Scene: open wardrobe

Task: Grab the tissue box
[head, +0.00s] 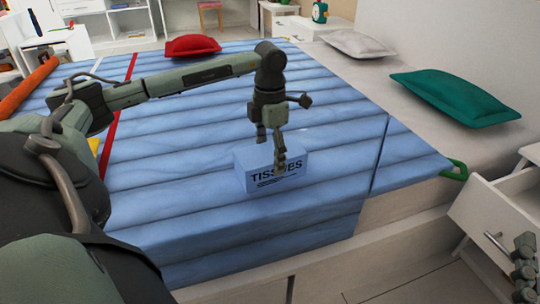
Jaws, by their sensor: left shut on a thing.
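The tissue box (255,182) is a pale blue box with "TISSUES" printed on its front. It sits on the blue quilted bed cover, near the bed's front edge. My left gripper (277,158) reaches down over the box from above and is shut on it, with one finger in front of the printed face. The other finger's contact is hard to see. Part of my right gripper (525,268) shows at the lower right edge, away from the box; its fingers cannot be made out clearly.
The bed (330,230) fills the middle. A red cushion (192,46), a white pillow (357,44) and a green pillow (455,97) lie on it. An open white drawer (505,215) stands at the right. The cover around the box is clear.

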